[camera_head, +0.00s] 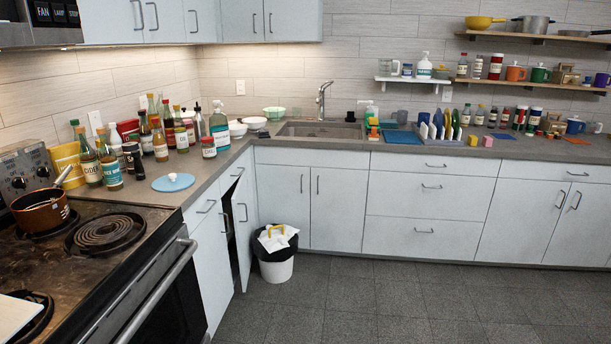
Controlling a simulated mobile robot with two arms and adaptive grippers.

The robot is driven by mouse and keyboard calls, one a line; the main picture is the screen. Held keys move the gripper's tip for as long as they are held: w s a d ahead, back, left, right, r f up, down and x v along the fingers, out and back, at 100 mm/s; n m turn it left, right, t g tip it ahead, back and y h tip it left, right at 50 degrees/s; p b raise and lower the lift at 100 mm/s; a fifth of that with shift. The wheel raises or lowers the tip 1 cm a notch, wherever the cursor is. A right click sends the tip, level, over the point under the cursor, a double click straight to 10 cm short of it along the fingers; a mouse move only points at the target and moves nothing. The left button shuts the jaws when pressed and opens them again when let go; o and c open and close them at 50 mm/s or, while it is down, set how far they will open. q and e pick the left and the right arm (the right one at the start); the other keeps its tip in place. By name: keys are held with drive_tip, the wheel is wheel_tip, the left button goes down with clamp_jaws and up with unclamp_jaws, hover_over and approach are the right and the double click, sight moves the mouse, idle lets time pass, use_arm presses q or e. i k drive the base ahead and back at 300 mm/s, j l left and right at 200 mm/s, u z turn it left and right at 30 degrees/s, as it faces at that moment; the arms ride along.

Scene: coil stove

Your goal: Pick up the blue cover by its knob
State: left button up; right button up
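The blue cover (173,182) is a flat, round blue lid lying on the grey counter to the right of the stove, near the counter's front edge. A small pale knob (172,177) stands up at its middle. Nothing touches or covers it. Neither of my grippers shows in the head view, so I cannot see whether they are open or shut.
Several bottles (110,163) and jars crowd the counter behind the cover. A brown pot (41,210) with a handle sits on the coil stove (122,262). A cabinet door (241,225) is ajar below, near a trash bin (276,268).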

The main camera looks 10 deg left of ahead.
sight(172, 182)
drive_tip(key=i+u, duration=0.35)
drive_tip(key=i, duration=0.2)
drive_tip(key=i+l+u, duration=0.2)
drive_tip(key=i+u, duration=0.2)
drive_tip(key=i, duration=0.1)
